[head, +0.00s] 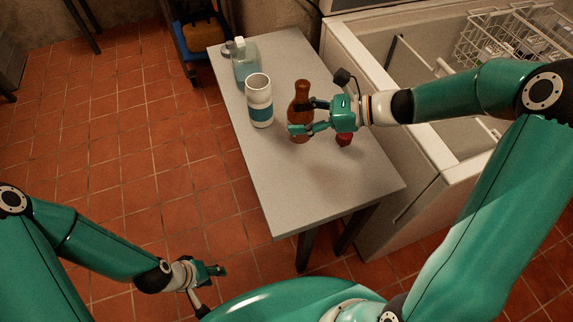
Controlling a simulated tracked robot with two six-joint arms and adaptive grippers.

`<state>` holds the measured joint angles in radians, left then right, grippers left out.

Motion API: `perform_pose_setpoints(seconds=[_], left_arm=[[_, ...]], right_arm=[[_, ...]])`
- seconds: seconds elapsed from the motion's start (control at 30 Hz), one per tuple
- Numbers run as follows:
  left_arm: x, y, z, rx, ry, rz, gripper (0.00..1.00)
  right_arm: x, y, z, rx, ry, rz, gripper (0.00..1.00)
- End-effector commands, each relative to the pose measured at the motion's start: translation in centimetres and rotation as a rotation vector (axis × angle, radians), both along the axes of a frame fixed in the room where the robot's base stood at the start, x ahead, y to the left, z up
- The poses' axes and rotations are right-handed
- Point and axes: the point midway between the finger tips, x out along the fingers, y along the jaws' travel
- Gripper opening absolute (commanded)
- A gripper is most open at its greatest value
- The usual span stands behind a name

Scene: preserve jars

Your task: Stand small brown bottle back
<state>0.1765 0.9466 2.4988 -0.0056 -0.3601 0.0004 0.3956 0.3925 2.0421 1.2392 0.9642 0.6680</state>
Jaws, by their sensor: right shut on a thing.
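The small brown bottle (302,92) stands about upright on the grey table (268,183), at its right-hand part. My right gripper (300,116) comes in from the right and is shut on the bottle's body, covering part of it. Whether the bottle's base touches the table is hard to tell. My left gripper (213,271) hangs low over the tiled floor at the lower left, away from the table. It is small in the view, and its finger opening cannot be made out.
A red object (344,139) lies under my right gripper. An open white chest with a wire rack (500,35) borders the table's right. The table's front is clear.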

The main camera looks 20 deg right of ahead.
Motion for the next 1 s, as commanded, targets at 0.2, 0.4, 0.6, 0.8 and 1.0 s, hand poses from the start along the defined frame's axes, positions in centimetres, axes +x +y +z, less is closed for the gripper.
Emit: perform_pose_setpoints(seconds=[0.2,0.4,0.6,0.8,1.0], left_arm=[[0.0,0.0,-4.5,0.000,0.000,0.000,0.40],[0.0,0.0,-5.7,0.000,0.000,0.000,0.40],[0.0,0.0,-5.5,0.000,0.000,0.000,0.40],[0.0,0.0,-5.7,0.000,0.000,0.000,0.40],[0.0,0.0,-6.5,0.000,0.000,0.000,0.40]], right_arm=[[0.5,2.4,7.1,-0.003,-0.017,0.115,0.16],[-0.6,3.3,11.0,0.004,-0.005,0.146,0.16],[-0.7,3.4,11.6,0.006,0.001,0.147,0.16],[-0.6,3.4,11.1,0.007,0.004,0.146,0.16],[-0.6,3.4,7.5,0.007,0.009,0.145,0.16]])
